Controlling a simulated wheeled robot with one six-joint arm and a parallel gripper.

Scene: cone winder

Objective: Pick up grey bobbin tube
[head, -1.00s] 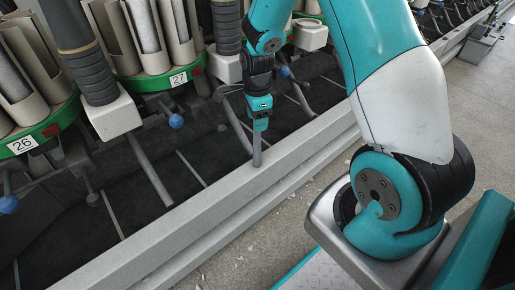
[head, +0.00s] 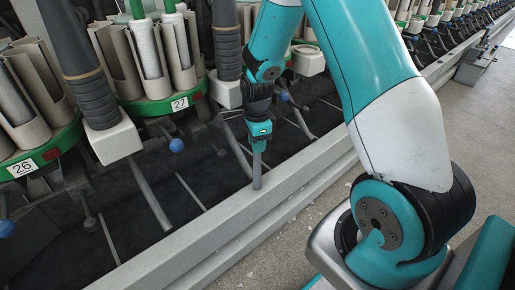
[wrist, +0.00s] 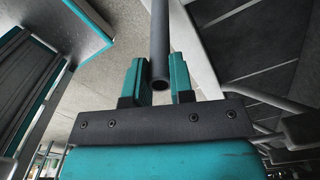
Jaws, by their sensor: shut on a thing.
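The grey bobbin tube (head: 257,170) is a thin, straight, dark grey tube, upright below my gripper (head: 259,147) in the head view. Its lower end overlaps the light grey rail; I cannot tell whether it touches. In the wrist view the tube (wrist: 159,42) runs from the top edge down between the two teal fingers of my gripper (wrist: 158,78), and its hollow end faces the camera. My gripper is shut on the tube.
The light grey rail (head: 190,235) runs along the machine's front. Behind it are dark troughs with slanted rods and blue knobs (head: 176,146). Green-rimmed tube carriers marked 26 (head: 24,168) and 27 (head: 180,103) stand behind. The floor (head: 430,125) at right is mostly clear.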

